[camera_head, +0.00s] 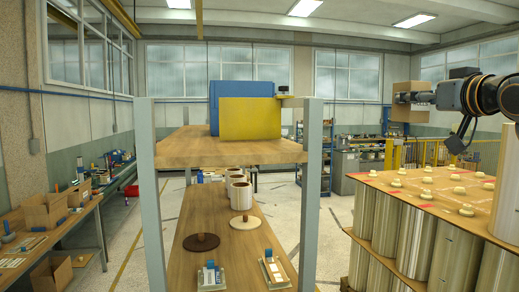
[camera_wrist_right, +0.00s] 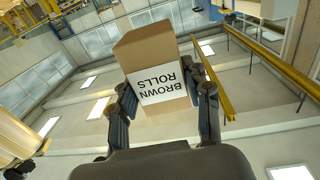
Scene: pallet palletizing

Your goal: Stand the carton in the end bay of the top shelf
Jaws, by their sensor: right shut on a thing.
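The brown carton (camera_head: 408,115) is in the air at the right of the head view, above the pallet stack and apart from the shelf. My right gripper (camera_head: 413,97) is shut on it. In the right wrist view the carton (camera_wrist_right: 150,52) sits between the two fingers (camera_wrist_right: 160,90), its white "BROWN ROLLS" label upside down in the picture. The top shelf (camera_head: 230,152) is a wooden board between grey posts. A yellow box (camera_head: 250,118) and a blue box (camera_head: 229,88) stand on its right part; its left part is bare. My left gripper is not in view.
The lower shelf (camera_head: 215,268) bears white rolls (camera_head: 240,194), brown discs (camera_head: 201,242) and small packs (camera_head: 211,277). A pallet load of wrapped rolls (camera_head: 415,240) with a brown sheet on top stands at right. Open floor lies between it and the shelf. A workbench (camera_head: 50,240) is at left.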

